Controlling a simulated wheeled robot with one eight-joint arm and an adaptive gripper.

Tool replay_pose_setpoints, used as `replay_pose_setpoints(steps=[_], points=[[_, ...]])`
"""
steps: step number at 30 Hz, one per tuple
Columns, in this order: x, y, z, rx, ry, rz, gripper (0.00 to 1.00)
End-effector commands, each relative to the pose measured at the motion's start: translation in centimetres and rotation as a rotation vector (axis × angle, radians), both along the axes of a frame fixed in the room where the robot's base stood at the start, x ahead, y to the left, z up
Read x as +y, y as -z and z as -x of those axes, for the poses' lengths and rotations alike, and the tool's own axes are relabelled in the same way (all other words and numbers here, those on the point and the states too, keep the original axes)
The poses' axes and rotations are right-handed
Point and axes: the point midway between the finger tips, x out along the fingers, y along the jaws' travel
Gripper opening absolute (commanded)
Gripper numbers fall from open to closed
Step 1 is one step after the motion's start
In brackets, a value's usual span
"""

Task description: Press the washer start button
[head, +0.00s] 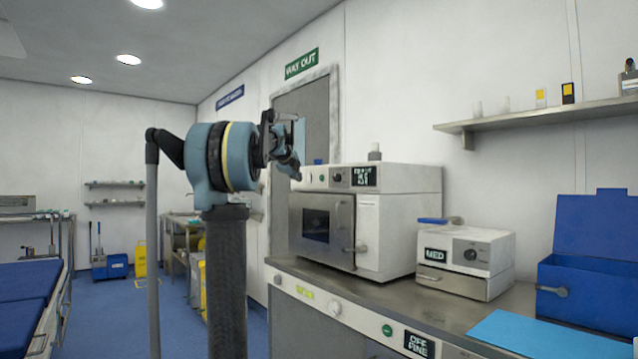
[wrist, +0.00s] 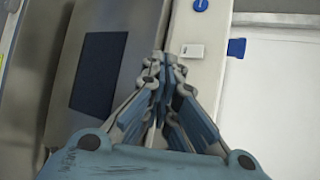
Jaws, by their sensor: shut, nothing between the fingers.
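My gripper (head: 291,168) is shut and empty, raised in front of the upper left of a white benchtop machine (head: 382,235). This machine has a dark-windowed door, a top strip with a small green button (head: 322,178), a knob and a lit display. Below the counter, a front panel carries a round knob (head: 334,308), a green button (head: 387,330) and a display (head: 419,344). I cannot tell which machine is the washer. In the wrist view, my closed fingers (wrist: 161,62) point at a steel door with a dark window (wrist: 98,72); a round blue button (wrist: 200,5) lies beyond.
A steel counter (head: 447,310) holds a small white MED box (head: 467,262), a blue open-lidded box (head: 590,285) and a light blue sheet (head: 540,333). A wall shelf (head: 550,115) hangs above. Blue floor (head: 110,315) is free at the left, beside a blue-topped table (head: 28,290).

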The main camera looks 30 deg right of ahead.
Motion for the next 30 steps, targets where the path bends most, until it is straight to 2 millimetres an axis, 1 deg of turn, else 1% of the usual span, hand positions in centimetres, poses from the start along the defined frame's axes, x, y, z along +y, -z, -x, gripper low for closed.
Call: replay_pose_setpoints(steps=[5, 21, 27, 30], points=[[-1.0, 0.0, 0.0, -0.001, 0.002, -0.001, 0.00], [-7.1, 0.0, -0.5, 0.001, 0.001, 0.000, 0.00], [-8.4, 0.0, -0.6, 0.001, 0.001, 0.000, 0.00], [-8.6, 0.0, -0.6, 0.001, 0.000, 0.001, 0.00]])
